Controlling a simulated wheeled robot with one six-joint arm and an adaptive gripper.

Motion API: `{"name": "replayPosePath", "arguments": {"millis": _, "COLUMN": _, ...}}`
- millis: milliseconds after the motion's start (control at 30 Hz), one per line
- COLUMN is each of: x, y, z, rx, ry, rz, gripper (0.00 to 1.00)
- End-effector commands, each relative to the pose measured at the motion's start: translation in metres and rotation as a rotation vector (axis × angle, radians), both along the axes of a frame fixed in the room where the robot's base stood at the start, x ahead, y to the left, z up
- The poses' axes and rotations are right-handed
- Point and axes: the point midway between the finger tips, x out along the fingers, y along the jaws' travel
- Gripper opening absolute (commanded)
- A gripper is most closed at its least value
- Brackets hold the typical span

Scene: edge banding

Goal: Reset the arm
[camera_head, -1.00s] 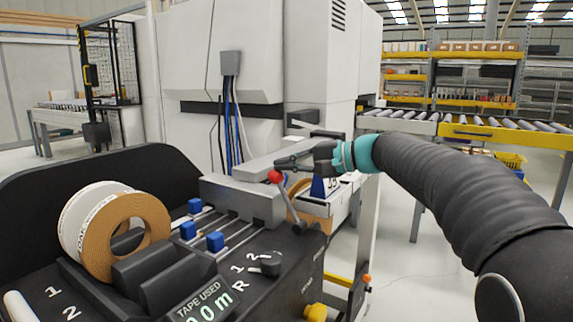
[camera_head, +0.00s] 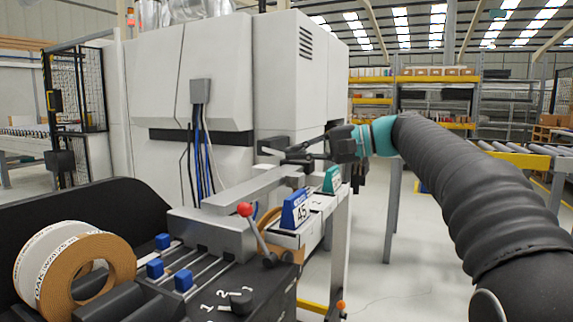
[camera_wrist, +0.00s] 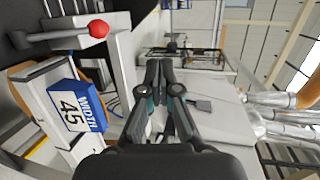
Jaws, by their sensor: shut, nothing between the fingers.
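My gripper (camera_head: 291,157) is at the end of my arm, in front of the large white machine in the head view. In the wrist view its two dark fingers (camera_wrist: 159,70) lie together with nothing between them. That sign also shows at the left of the wrist view (camera_wrist: 76,113). My arm reaches in from the right, in a black ribbed sleeve with a teal ring.
A red-knobbed lever (camera_head: 245,209) stands on the bander below left of my gripper. A tape roll (camera_head: 75,268) and blue blocks (camera_head: 162,241) are at lower left. A green sign (camera_head: 331,180) stands near my gripper. A roller conveyor (camera_head: 515,150) is at right; open floor lies below my arm.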

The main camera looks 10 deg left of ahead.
Motion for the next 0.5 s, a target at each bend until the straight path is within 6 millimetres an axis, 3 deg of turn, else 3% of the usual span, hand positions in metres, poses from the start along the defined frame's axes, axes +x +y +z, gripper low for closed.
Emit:
{"name": "replayPosePath", "arguments": {"millis": 400, "x": 0.0, "y": -0.002, "z": 0.002, "rx": -0.001, "ry": -0.005, "rz": 0.0, "gripper": 0.0}}
{"name": "replayPosePath", "arguments": {"millis": 500, "x": 0.01, "y": -0.004, "z": -0.006, "rx": -0.032, "ry": -0.035, "rz": -0.038, "gripper": 0.0}}
